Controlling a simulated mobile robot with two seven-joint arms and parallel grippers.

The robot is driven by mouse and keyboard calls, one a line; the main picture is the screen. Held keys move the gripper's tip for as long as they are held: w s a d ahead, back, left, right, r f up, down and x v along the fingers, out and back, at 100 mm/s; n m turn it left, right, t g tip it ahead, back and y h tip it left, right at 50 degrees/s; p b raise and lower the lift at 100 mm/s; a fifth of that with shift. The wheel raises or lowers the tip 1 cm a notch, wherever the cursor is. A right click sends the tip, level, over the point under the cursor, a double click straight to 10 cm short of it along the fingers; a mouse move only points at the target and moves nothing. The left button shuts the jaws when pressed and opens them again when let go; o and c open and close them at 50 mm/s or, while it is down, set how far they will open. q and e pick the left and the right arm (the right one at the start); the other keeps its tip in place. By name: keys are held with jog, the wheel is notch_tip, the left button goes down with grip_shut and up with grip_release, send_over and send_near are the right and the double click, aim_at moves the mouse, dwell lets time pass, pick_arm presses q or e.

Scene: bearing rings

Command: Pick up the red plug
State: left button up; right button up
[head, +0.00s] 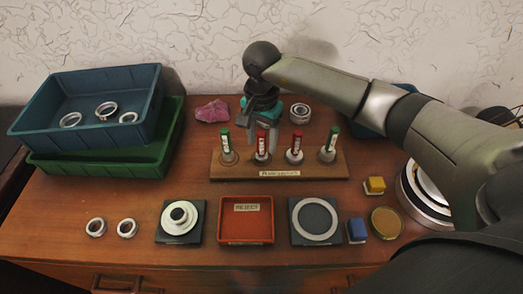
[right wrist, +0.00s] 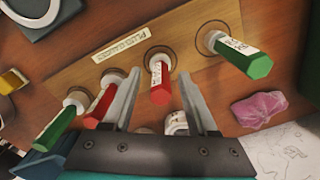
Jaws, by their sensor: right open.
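Two red plugs and two green plugs stand in a wooden rack (head: 225,170). The left red plug (head: 261,144) and the right red plug (head: 296,145) are in the middle, between the left green plug (head: 225,142) and the right green plug (head: 331,140). My right gripper (head: 262,138) is open and points down at the left red plug. In the right wrist view, my right gripper (right wrist: 160,74) has its fingers on either side of that red plug (right wrist: 160,90), with gaps visible. The other red plug (right wrist: 103,98) is just outside one finger. My left gripper is not in view.
A blue bin (head: 40,118) sits on a green bin (head: 110,165) at the left. A pink rock (head: 212,111) and a metal ring (head: 300,112) lie behind the rack. A red tray (head: 246,232) is in front, between two dark fixtures.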

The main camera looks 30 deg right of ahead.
notch_tip(320, 180, down, 3)
jog(key=shift+r, duration=0.15)
jog(key=shift+c, duration=0.3)
grip_shut()
jog(key=shift+r, duration=0.1)
